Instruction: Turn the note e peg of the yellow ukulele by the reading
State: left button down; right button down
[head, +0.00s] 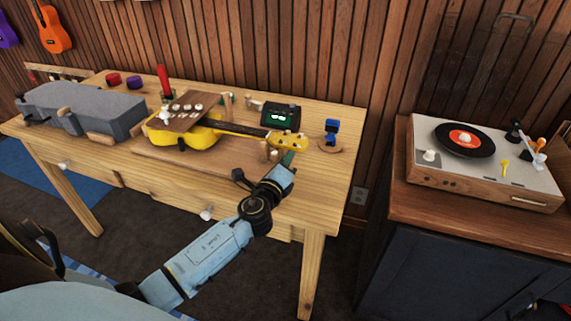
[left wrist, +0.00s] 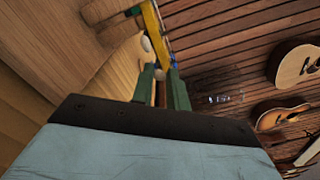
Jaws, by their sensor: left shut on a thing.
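The yellow ukulele (head: 187,136) lies on the workbench, its dark neck pointing right to a yellow headstock (head: 288,143). A dark tuner (head: 281,115) with a lit green screen stands behind the neck; its reading is too small to make out. My left gripper (head: 287,160) is at the front side of the headstock. In the left wrist view its green fingers (left wrist: 162,84) are shut on a small pale tuning peg (left wrist: 160,73), beside the yellow headstock edge (left wrist: 153,25). I cannot tell which note the peg carries. My right gripper is not in view.
A small blue figure (head: 331,131) on a round base stands right of the headstock. A grey case (head: 80,107) fills the bench's left end. A record player (head: 487,160) sits on a separate cabinet at right. The bench front right of the ukulele is mostly clear.

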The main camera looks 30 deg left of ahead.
pick_arm(q)
jog(key=shift+n, duration=0.4)
jog(key=c, duration=1.6)
grip_release()
jog(key=shift+c, duration=0.2)
jog(key=v, duration=1.3)
jog(key=shift+s+d, duration=0.15)
jog(key=shift+s, duration=0.05)
